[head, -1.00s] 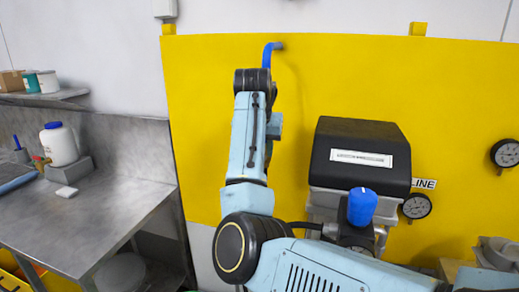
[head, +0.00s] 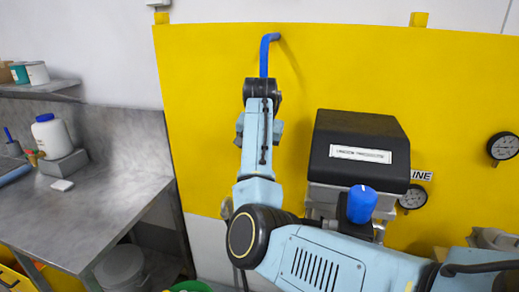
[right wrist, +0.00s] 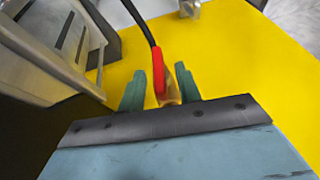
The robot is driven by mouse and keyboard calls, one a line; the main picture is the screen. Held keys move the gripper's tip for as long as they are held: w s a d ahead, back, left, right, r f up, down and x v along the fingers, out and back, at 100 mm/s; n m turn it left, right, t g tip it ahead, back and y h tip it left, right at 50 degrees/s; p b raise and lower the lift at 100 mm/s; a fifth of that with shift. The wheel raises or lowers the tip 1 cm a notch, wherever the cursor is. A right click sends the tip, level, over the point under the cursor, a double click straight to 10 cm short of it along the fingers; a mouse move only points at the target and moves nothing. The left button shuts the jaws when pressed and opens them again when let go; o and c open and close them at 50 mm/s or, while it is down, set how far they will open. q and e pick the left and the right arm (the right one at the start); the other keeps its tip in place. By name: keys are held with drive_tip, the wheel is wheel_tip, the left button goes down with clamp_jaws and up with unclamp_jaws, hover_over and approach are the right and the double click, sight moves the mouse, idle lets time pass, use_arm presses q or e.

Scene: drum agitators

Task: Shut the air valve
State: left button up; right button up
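The air valve shows in the right wrist view as a red lever (right wrist: 158,74) on a small brass-coloured body (right wrist: 171,89). It sits between the two green fingers of my right gripper (right wrist: 160,70). The fingers are apart, one on each side of the lever, with the lever nearer the left finger. I cannot tell whether they touch. In the head view my right arm hides the gripper and the valve. My left gripper is not in view.
A yellow panel (head: 210,120) backs the scene, with a blue bent pipe (head: 265,55) above my wrist. A black-topped machine (head: 360,135) with a blue knob (head: 361,204) stands right of my arm. A steel bench (head: 85,215) is at left. A dark hose (right wrist: 140,22) runs near the valve.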

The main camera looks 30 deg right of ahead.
drive_tip(key=shift+w+d+f, duration=0.2)
drive_tip(key=shift+w+f, duration=0.05)
drive_tip(key=shift+f, duration=0.3)
clamp_jaws()
drive_tip(key=shift+s, duration=0.1)
drive_tip(key=t+y, duration=0.2)
drive_tip(key=t, duration=0.1)
drive_tip(key=shift+s+d+m+y, duration=0.1)
drive_tip(key=shift+m+y, duration=0.2)
drive_tip(key=shift+m, duration=0.1)
unclamp_jaws()
